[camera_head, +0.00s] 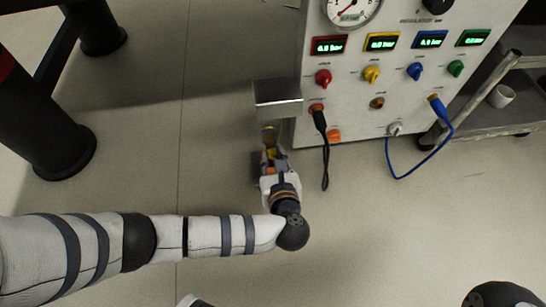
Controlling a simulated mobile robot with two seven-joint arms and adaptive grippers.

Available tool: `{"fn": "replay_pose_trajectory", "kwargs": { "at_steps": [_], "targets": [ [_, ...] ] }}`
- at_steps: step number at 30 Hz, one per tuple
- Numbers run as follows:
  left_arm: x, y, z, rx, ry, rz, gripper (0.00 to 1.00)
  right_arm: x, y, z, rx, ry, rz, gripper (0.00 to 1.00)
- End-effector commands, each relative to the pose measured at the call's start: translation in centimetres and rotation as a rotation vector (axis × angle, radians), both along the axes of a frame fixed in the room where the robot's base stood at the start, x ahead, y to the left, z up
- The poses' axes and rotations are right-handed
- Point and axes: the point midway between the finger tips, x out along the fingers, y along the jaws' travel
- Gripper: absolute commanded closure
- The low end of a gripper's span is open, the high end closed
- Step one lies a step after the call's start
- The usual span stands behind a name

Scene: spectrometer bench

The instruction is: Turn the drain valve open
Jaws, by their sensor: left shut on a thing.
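The control panel (345,115) stands at the upper right. A grey metal box (278,97) juts from its left side. Just below the box a small dull-yellow part shows, which looks like the drain valve (270,132). My left gripper (270,152) reaches up to it from below, shut on it. The fingers hide much of the valve, so its handle and turn angle cannot be made out. My right gripper is out of view.
The panel carries coloured knobs, lit displays and a gauge (352,10). A black cable (325,160) and a blue cable (413,174) hang from its front. The floor (390,235) in front is clear.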

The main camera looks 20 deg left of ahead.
Motion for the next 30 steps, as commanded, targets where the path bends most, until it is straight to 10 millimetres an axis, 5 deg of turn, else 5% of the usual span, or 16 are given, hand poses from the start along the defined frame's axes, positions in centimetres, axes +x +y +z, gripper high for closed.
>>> {"fn": "replay_pose_trajectory", "kwargs": {
  "at_steps": [30],
  "targets": [
    [0.20,-0.35,-0.13,0.453,0.306,0.002,1.00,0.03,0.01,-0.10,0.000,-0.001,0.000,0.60]
  ]
}}
